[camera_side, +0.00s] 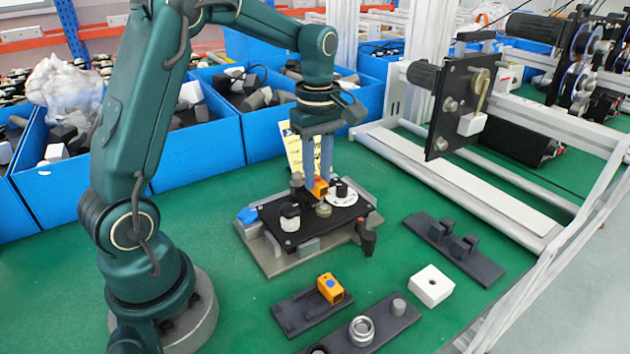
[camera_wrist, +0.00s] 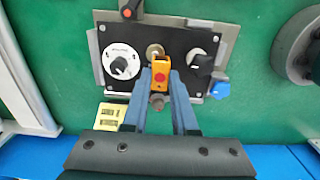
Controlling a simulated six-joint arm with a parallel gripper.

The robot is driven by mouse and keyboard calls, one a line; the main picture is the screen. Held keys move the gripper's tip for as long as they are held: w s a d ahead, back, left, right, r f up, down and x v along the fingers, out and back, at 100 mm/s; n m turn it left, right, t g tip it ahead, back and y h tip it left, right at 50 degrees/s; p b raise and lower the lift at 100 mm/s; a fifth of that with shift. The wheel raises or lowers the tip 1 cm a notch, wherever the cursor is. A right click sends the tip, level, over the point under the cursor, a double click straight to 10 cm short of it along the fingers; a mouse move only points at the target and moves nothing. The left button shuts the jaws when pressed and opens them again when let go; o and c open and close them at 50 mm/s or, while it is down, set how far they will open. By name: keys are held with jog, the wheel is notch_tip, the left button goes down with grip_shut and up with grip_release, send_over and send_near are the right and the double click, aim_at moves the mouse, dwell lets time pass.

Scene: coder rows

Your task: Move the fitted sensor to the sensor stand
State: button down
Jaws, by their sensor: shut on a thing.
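My gripper (camera_side: 319,177) points down over the black plate (camera_side: 268,213) of the fixture. It is shut on an orange fitted sensor (camera_side: 320,187), which stands at or just above the plate; I cannot tell if it touches. In the wrist view, the sensor (camera_wrist: 161,68) shows between the two grey-blue fingers (camera_wrist: 161,85). A second orange sensor (camera_side: 331,289) with a blue face sits on a low dark base (camera_side: 294,317), which looks like the sensor stand. The base's left part is bare of sensors.
The plate carries a white dial (camera_side: 342,194), a black-and-white knob (camera_side: 289,216) and a brass fitting (camera_side: 323,210). In front are a white block (camera_side: 431,286), a dark holder with two blocks (camera_side: 478,266) and a dark base with a metal ring (camera_side: 361,331). Blue bins (camera_side: 200,140) stand behind.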

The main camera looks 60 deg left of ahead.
jog(key=shift+s+d+f, duration=0.75)
jog(key=shift+s+d, duration=1.55)
jog(key=shift+d, duration=0.15)
jog(key=shift+s+d+f, duration=0.8)
jog(key=shift+s+d, duration=1.45)
jog(key=shift+d, duration=0.15)
jog(key=shift+s+d+f, duration=0.75)
jog(key=shift+s+d, duration=1.55)
jog(key=shift+d, duration=0.15)
jog(key=shift+f, duration=0.1)
jog(key=shift+f, duration=0.65)
jog(key=shift+f, duration=0.3)
jog(key=shift+f, duration=0.35)
jog(key=shift+f, duration=0.15)
